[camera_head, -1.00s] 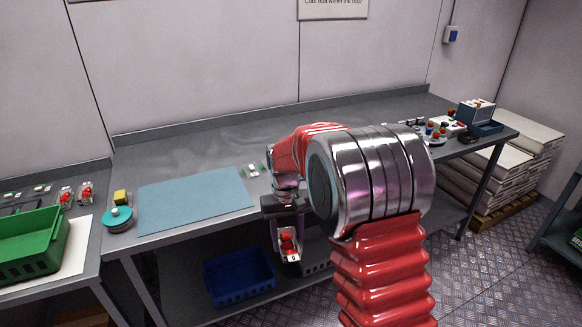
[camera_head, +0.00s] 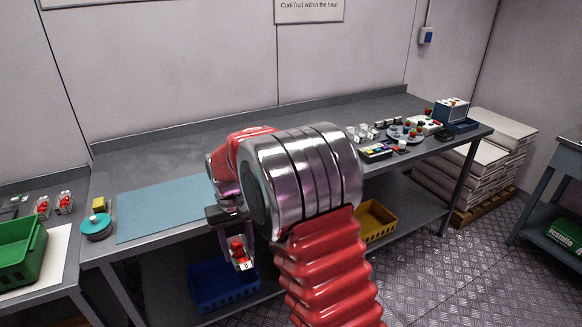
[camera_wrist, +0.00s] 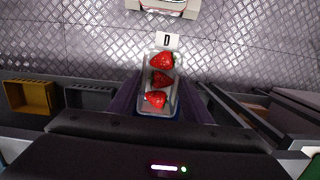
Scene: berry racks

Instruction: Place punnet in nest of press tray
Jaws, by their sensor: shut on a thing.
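My gripper (camera_head: 236,238) hangs in front of the bench's front edge in the head view. It is shut on a small clear punnet (camera_head: 243,265) of red strawberries with a white label. In the wrist view the punnet (camera_wrist: 147,107) sits between my two dark purple fingers (camera_wrist: 160,98). Several strawberries lie in it, and its label reads D. I cannot tell for certain which thing is the press tray; a dark tray with coloured pieces (camera_head: 375,153) lies on the bench to the right of my arm.
A teal mat (camera_head: 160,212) lies on the bench behind my gripper. A green crate (camera_head: 22,262) and two filled punnets (camera_head: 64,203) stand at left. Blue (camera_head: 222,286) and yellow (camera_head: 377,222) crates are below the bench. Pallet stacks (camera_head: 460,178) stand at right.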

